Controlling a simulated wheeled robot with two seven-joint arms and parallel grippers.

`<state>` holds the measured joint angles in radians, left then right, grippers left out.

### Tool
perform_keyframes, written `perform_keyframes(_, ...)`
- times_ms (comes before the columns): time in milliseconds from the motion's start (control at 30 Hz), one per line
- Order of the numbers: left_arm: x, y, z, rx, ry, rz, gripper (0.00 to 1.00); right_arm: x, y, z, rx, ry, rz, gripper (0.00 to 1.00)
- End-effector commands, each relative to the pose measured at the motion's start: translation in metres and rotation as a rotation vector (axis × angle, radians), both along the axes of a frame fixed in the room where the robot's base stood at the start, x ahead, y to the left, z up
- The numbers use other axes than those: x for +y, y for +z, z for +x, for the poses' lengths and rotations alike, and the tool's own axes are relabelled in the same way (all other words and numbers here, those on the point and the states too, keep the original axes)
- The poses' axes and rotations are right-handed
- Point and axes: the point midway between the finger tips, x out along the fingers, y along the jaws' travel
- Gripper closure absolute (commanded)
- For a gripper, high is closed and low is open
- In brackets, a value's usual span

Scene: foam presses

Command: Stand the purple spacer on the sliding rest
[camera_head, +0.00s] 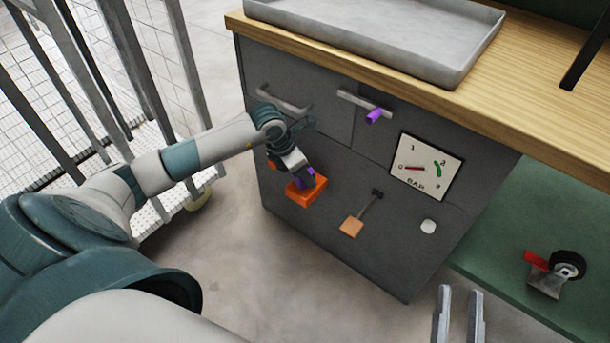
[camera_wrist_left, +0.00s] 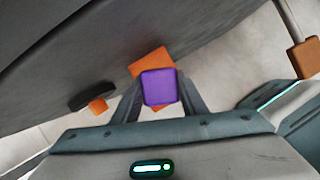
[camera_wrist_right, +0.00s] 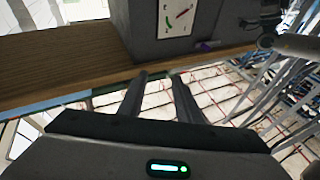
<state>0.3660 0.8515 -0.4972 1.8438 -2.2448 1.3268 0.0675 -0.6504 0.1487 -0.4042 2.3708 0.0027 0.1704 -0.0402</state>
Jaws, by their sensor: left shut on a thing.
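The purple spacer (camera_wrist_left: 158,87) shows as a square block between the fingers of my left gripper (camera_wrist_left: 158,98) in the left wrist view. The gripper is shut on it. An orange block-like ledge (camera_wrist_left: 150,62), which may be the sliding rest, shows just behind the spacer. In the head view my left gripper (camera_head: 303,178) is at this orange ledge (camera_head: 306,194) on the dark cabinet's front, and hides most of the spacer. I cannot tell whether spacer and ledge touch. My right gripper (camera_head: 458,315) is open and empty, low in the head view; its fingers also show in the right wrist view (camera_wrist_right: 160,98).
The cabinet front (camera_head: 385,255) carries a bar handle (camera_head: 282,101), a purple knob (camera_head: 374,116) on a grey rail, a pressure gauge (camera_head: 426,167) and an orange-ended lever (camera_head: 351,227). A grey tray (camera_head: 375,40) lies on the wooden top. A railing stands at left.

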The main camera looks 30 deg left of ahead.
Motion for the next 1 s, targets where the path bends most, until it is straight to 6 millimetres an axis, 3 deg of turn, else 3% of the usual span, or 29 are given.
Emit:
perform_keyframes(133,-0.001,-0.01,0.004,-0.002,0.0,-0.001,0.85,0.0,0.009,-0.005,-0.053,-0.001,0.019,0.69)
perform_keyframes(667,0.0,-0.013,0.004,-0.002,-0.001,0.0,0.85,0.0,0.014,-0.008,-0.083,-0.002,0.03,0.69)
perform_keyframes(700,0.0,-0.012,0.004,-0.002,-0.001,0.0,0.52,0.0,0.016,-0.008,-0.086,-0.003,0.032,0.69)
perform_keyframes(733,0.0,-0.012,0.004,-0.001,-0.001,0.001,0.45,0.0,0.016,-0.008,-0.086,-0.003,0.032,0.69)
perform_keyframes(1000,0.0,-0.012,0.004,-0.001,-0.001,0.001,0.43,0.0,0.015,-0.008,-0.084,-0.002,0.031,0.69)
